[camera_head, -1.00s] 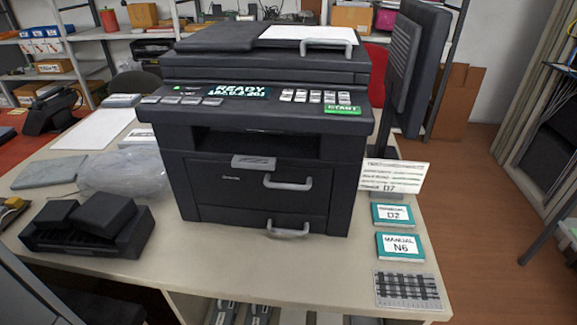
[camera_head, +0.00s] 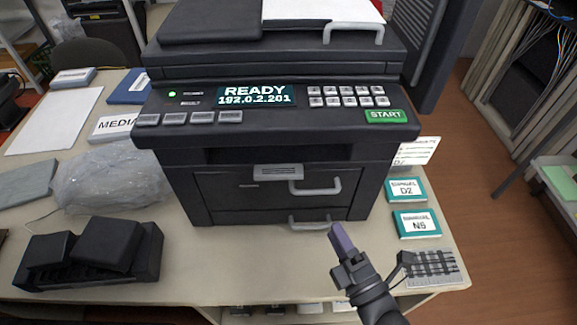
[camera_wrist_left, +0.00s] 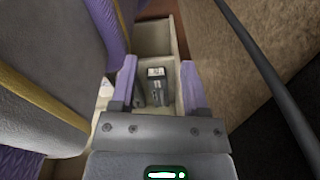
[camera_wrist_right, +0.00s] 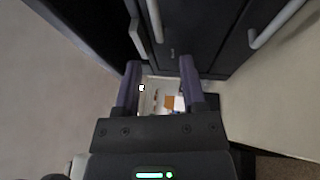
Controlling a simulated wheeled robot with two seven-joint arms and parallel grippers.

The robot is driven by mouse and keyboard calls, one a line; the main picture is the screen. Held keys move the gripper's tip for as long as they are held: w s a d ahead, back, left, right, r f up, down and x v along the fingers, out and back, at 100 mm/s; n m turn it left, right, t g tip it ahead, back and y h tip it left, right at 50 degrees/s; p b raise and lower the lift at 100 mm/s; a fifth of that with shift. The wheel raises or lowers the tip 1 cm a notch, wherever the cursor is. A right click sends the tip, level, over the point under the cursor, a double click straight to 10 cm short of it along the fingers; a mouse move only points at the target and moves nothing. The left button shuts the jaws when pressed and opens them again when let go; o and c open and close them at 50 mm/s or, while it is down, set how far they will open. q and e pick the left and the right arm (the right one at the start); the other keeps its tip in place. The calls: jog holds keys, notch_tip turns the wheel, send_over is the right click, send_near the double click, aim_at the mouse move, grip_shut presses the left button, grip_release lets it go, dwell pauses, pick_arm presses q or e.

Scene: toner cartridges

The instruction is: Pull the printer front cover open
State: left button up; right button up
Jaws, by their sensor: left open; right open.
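The black printer (camera_head: 275,120) stands on the table. Its front cover (camera_head: 240,187) looks shut and upright, with a light grey bar handle (camera_head: 318,187) right of its middle. A lower grey handle (camera_head: 310,224) sits below it. My right gripper (camera_head: 338,236) is in front of the printer's lower right, apart from both handles. In the right wrist view my right gripper (camera_wrist_right: 160,68) is open and empty, with the printer front and grey handles beyond it. My left gripper (camera_wrist_left: 157,64) is open and empty in the left wrist view; it is outside the head view.
A black device (camera_head: 90,252) and a clear plastic bag (camera_head: 110,178) lie to the left. Dark items (camera_wrist_left: 157,85) stand in a compartment in the left wrist view.

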jog(key=b+x, duration=0.1)
jog(key=x, duration=0.8)
jog(key=shift+d+r+b, duration=0.2)
jog(key=shift+d+b, duration=0.05)
jog(key=shift+b, duration=0.05)
grip_shut()
pick_arm(q)
jog(key=shift+s+d+f, duration=0.3)
jog(key=shift+s+f, duration=0.1)
jog(key=shift+s, duration=0.1)
jog(key=shift+s+d+f, duration=0.25)
jog(key=shift+s+f, duration=0.1)
jog(key=shift+s, duration=0.15)
jog(key=shift+s, duration=0.15)
